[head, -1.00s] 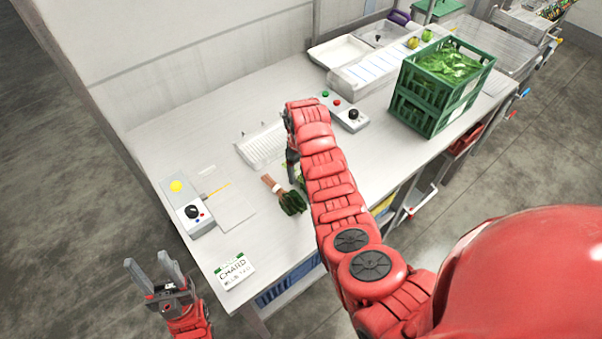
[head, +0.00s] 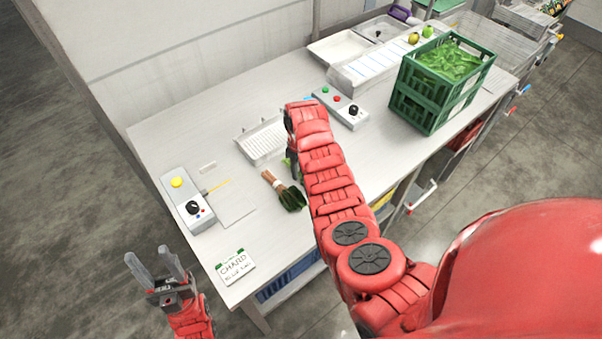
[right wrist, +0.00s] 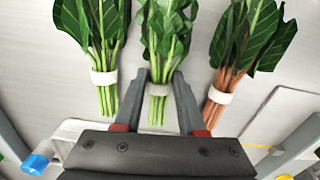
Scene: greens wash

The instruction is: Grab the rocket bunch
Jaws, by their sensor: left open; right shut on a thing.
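In the right wrist view three bunches lie side by side on the counter. The rocket bunch (right wrist: 166,32), with lobed leaves, green stems and a pale band, is in the middle. My right gripper (right wrist: 160,82) is shut on its stems around the band. A broad-leaved, green-stemmed bunch (right wrist: 100,30) lies to its left. A bunch with orange-brown stems (right wrist: 244,45) lies to its right; it also shows in the head view (head: 288,194). There my right arm hides most of the rest. My left gripper (head: 148,256) is open and empty, off the counter's front left.
A chard sign (head: 236,266) stands near the counter's front edge. Control boxes (head: 187,204) (head: 341,107) and a white ribbed tray (head: 263,140) are on the counter. Stacked green crates (head: 440,85) with leaves stand at the right. The counter's left rear is clear.

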